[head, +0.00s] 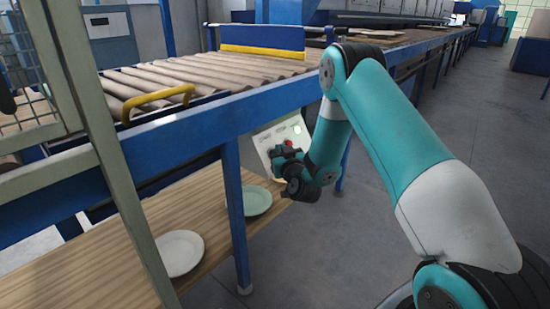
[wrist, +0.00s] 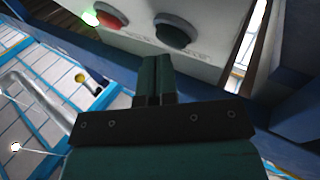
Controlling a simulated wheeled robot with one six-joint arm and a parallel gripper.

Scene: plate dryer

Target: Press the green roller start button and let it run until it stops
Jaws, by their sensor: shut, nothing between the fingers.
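The control box (head: 270,139) is a pale panel under the conveyor frame, and its face (wrist: 215,50) fills the top of the wrist view. A dark green round button (wrist: 176,29) sits on it, just beyond and slightly right of my fingertips in that picture. A red button (wrist: 97,17) is to its left. A bright green lit spot (wrist: 90,18) shows at the red button's edge; a green light (head: 297,129) also shows in the head view. My gripper (wrist: 155,62) is shut and empty; in the head view it (head: 277,156) is in front of the panel. Contact with the button cannot be made out.
The roller conveyor (head: 190,75) with a yellow handle (head: 157,100) runs above. A blue leg (head: 234,215) stands left of the panel. A white plate (head: 181,252) and a pale green plate (head: 255,201) lie on the wooden shelf (head: 105,260). Open floor (head: 320,245) lies in front.

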